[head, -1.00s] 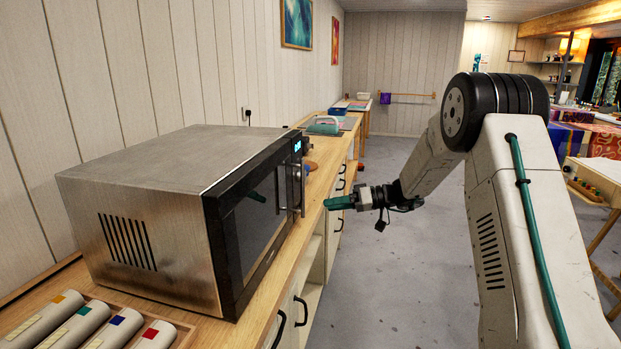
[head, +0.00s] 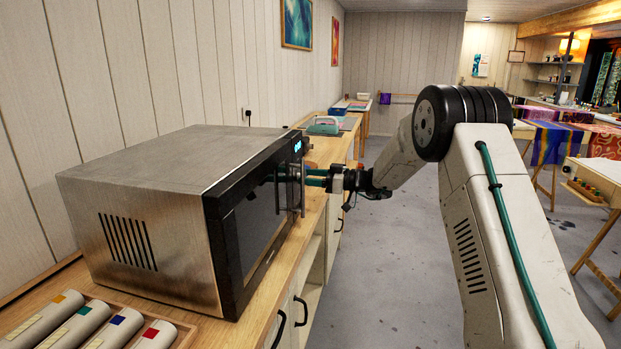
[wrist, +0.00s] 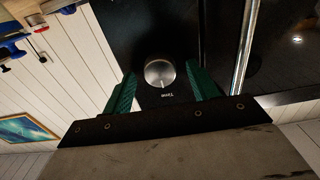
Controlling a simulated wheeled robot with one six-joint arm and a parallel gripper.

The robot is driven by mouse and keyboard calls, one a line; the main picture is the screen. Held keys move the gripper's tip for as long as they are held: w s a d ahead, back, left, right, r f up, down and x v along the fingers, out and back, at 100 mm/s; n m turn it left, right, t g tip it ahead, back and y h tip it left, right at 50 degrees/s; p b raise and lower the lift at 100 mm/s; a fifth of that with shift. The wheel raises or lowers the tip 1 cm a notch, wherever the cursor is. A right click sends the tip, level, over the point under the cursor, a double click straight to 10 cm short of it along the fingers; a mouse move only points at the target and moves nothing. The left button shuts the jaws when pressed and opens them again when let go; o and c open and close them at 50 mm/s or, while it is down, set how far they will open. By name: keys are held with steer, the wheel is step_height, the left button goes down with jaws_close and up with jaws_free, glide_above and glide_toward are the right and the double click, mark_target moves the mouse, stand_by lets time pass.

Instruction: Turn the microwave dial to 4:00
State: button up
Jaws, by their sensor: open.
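The microwave (head: 150,180) has a steel body and a black front that faces right in the head view, with a small lit display (head: 297,146) high at its far end. My gripper (head: 314,178) is at that far end of the front, beside the door handle (head: 302,190). In the wrist view the round silver dial (wrist: 159,72) sits on the black panel above a "Time" label. My gripper's green fingers (wrist: 161,92) are open, one on each side of the dial and apart from it. The dial's pointer is too small to read. In the head view the dial is hidden.
The vertical handle (wrist: 243,60) stands close to the right finger in the wrist view.

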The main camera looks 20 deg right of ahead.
steer(key=shift+w+a, duration=0.1)
steer(key=shift+a, duration=0.05)
steer(key=c, duration=1)
